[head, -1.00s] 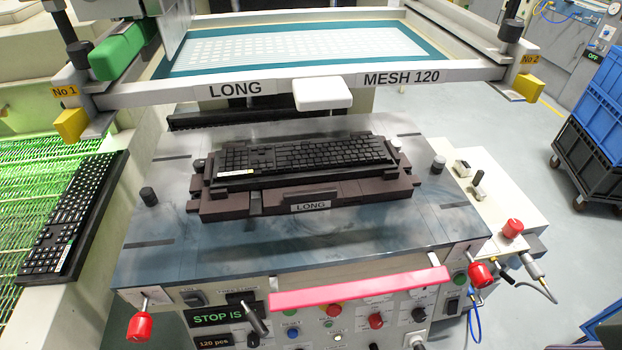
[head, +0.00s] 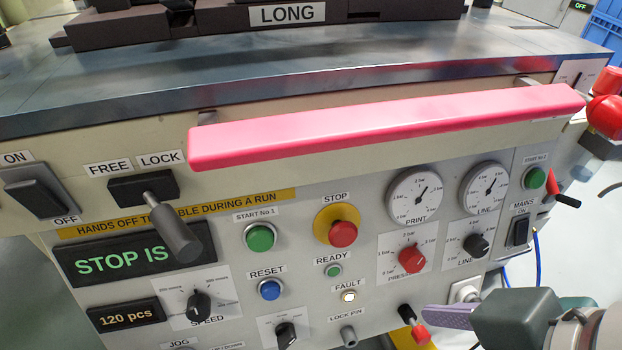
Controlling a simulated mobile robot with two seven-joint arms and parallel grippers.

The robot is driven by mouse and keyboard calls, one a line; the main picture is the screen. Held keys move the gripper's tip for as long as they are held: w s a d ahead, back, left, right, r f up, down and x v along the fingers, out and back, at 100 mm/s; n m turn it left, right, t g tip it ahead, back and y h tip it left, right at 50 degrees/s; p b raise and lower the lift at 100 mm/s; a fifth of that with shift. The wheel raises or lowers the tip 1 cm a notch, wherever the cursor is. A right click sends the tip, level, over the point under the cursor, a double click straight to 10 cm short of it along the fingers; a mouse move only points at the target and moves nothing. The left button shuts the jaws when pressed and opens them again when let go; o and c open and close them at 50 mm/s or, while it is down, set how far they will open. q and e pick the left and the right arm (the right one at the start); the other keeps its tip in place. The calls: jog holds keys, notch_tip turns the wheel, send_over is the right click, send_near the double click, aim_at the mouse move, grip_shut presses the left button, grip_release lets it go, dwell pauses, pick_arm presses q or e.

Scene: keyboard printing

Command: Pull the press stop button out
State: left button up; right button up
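The press stop button (head: 343,234) is a red mushroom button on a yellow collar, under the label STOP in the middle of the front panel. My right gripper (head: 440,317) comes in at the lower right, below and to the right of the button and apart from it. A purple finger pad and a dark grey block of it show; its opening cannot be made out. My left gripper is not in view. A display (head: 110,259) reads STOP IS, the rest hidden behind the lock lever (head: 172,228).
A pink bar (head: 390,127) runs above the button. Green start (head: 260,237) and blue reset (head: 269,290) buttons are left of it; a red pressure knob (head: 411,258) is right. The fault lamp (head: 348,296) glows. A red-tipped lever (head: 415,325) is near my gripper.

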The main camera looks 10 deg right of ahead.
aim_at(345, 240)
jog(key=w+a+f+n+t+y+b, duration=0.1)
jog(key=w+a+f+t+y+b, duration=0.4)
jog(key=a+f, duration=0.3)
jog(key=d+m+t+h, duration=0.3)
jog(key=d+t+h, duration=0.4)
jog(key=d, duration=0.1)
pick_arm(q)
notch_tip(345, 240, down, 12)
jog(key=b, duration=0.3)
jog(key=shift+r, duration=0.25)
pick_arm(e)
jog(key=w, duration=1)
jog(key=shift+a, duration=0.25)
jog(key=shift+c, duration=0.2)
grip_shut()
